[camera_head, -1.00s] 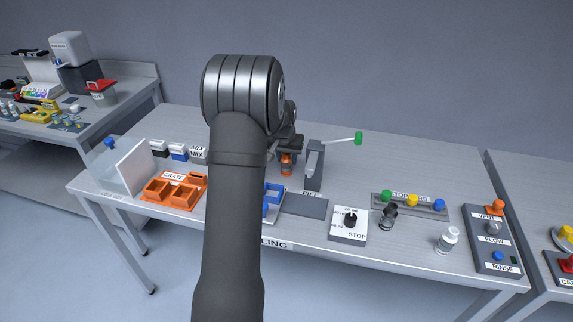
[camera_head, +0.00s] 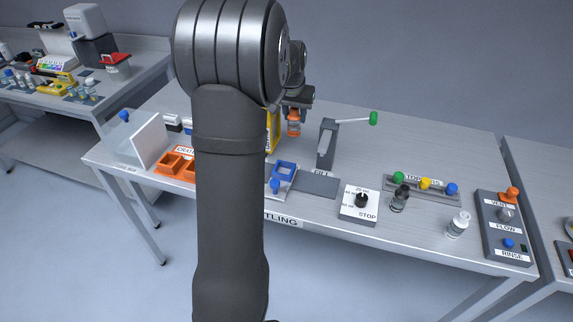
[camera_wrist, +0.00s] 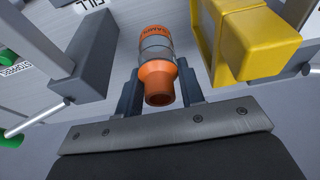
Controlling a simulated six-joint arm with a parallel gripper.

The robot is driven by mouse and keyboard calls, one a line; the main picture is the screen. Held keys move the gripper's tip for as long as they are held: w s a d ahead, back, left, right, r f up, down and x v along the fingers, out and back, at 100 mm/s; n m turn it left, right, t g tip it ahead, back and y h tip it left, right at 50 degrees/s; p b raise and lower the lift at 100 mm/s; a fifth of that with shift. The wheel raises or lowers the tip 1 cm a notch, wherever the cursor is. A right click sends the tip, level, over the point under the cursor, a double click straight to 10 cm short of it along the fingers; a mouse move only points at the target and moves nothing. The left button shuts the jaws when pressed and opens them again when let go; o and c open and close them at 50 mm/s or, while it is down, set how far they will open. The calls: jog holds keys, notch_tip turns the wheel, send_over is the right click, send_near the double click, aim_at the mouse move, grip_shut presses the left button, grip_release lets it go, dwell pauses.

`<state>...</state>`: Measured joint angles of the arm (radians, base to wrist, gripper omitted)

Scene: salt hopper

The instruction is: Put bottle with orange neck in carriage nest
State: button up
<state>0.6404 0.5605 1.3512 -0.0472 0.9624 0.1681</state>
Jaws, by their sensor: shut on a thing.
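My gripper (camera_head: 294,104) is shut on a bottle with an orange neck (camera_head: 294,124), held above the bench behind the blue nest. In the wrist view the bottle (camera_wrist: 156,50) sits between the two dark fingers of the gripper (camera_wrist: 161,88), orange neck towards the camera. Its grey body and an orange label with lettering show beyond the neck. The carriage nest looks to be the blue square frame (camera_head: 286,168) with a blue knob (camera_head: 275,187), left of a dark plate marked FILL. My arm covers the area just left of it.
A grey post (camera_head: 327,143) with a green-ended lever (camera_head: 373,118) stands right of the bottle. A yellow block (camera_wrist: 255,35) is close beside the bottle in the wrist view. A dial box (camera_head: 360,203) and an orange crate (camera_head: 175,162) sit towards the front.

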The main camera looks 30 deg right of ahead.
jog(key=s+a+r, duration=0.1)
jog(key=s+a, duration=0.5)
send_over(284, 172)
notch_tip(284, 172, down, 6)
jog(key=shift+s+f, duration=0.15)
jog(key=shift+f, duration=1.8)
jog(key=shift+f, duration=0.1)
jog(key=shift+f, duration=0.1)
jog(key=o, duration=1)
jog(key=shift+c, duration=0.2)
jog(key=v, duration=1.2)
jog(key=shift+r, duration=0.2)
